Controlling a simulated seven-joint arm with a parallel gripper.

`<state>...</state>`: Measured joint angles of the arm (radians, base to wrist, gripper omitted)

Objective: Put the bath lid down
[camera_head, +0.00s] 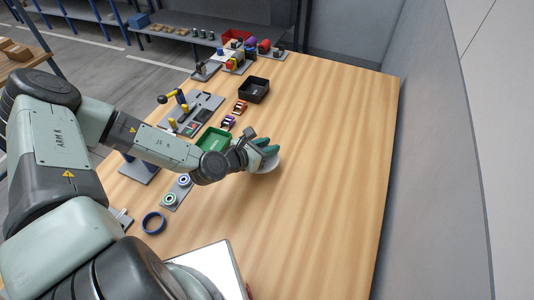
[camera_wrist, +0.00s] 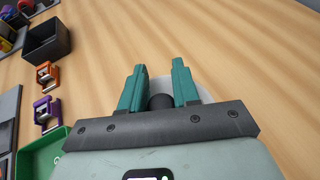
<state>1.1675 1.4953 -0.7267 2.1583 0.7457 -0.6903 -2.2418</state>
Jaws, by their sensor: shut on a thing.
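My gripper (camera_head: 265,147) is low over the middle of the wooden table. In the wrist view its two green fingers (camera_wrist: 160,88) are shut on the dark knob (camera_wrist: 161,102) of a round, pale lid (camera_wrist: 206,94). The lid also shows in the head view (camera_head: 267,165), under the fingers. Much of it is hidden by the gripper, and I cannot tell whether it touches the table. The bath itself is not clearly identifiable.
A green tray (camera_head: 213,139) stands just left of my gripper. Purple (camera_head: 228,122) and orange (camera_head: 240,107) items and a black bin (camera_head: 254,89) stand beyond it. A blue ring (camera_head: 153,222) lies at the front left. The table's right side is clear up to the grey wall (camera_head: 430,160).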

